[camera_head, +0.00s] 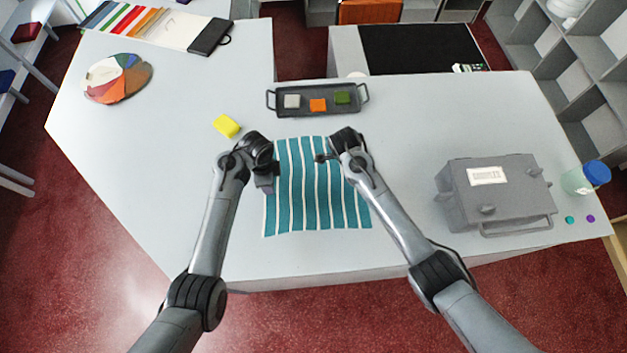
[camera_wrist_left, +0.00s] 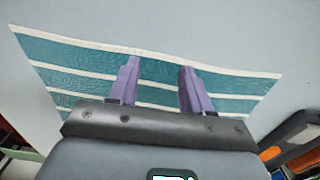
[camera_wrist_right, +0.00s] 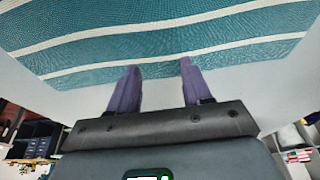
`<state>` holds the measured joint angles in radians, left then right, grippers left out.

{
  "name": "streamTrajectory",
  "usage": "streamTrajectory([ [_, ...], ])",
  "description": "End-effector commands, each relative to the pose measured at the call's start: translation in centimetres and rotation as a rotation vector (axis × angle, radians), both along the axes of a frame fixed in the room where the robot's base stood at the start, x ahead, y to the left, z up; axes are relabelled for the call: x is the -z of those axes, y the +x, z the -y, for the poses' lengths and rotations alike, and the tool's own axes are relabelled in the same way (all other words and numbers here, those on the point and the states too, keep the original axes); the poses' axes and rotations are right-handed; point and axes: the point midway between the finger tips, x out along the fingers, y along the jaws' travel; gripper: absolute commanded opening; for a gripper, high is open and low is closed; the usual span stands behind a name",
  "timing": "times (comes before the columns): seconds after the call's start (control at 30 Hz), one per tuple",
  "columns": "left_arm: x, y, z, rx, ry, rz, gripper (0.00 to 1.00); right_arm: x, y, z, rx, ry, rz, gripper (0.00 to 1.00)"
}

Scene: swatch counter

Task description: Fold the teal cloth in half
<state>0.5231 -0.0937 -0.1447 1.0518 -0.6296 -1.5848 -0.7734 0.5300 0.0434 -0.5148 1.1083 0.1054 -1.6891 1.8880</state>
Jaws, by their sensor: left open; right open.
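The teal cloth (camera_head: 318,205) with white stripes lies flat and spread out on the counter in the head view. My left gripper (camera_head: 268,186) is over the cloth's left edge, and my right gripper (camera_head: 322,158) is over its upper part. In the left wrist view the cloth (camera_wrist_left: 75,75) lies beyond and below the open, empty fingers (camera_wrist_left: 158,80). In the right wrist view the cloth (camera_wrist_right: 150,35) lies ahead of the open fingers (camera_wrist_right: 157,78), whose tips are near its edge. Whether any fingertip touches the cloth cannot be told.
A dark tray (camera_head: 318,110) with small coloured blocks stands behind the cloth. A yellow block (camera_head: 226,126) lies to its upper left. A grey case (camera_head: 492,195) and a blue-lidded jar (camera_head: 588,178) stand at right.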

Motion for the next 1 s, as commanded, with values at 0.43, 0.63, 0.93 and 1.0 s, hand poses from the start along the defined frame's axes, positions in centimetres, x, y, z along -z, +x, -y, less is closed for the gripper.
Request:
streamTrajectory([
  [0.43,0.16,-0.05,-0.04,0.0,0.0,-0.001,0.28,0.16,-0.09,0.02,0.0,-0.001,-0.002,0.28],
  [0.63,0.18,-0.06,-0.04,0.0,0.001,-0.002,0.12,0.18,-0.1,0.02,0.0,-0.001,-0.003,0.12],
  [0.93,0.21,-0.08,-0.05,0.0,0.001,-0.002,0.0,0.2,-0.11,0.03,0.0,-0.001,-0.003,0.0],
  [1.0,0.21,-0.08,-0.05,0.0,0.001,-0.002,0.0,0.21,-0.11,0.03,0.0,-0.001,-0.003,0.0],
])
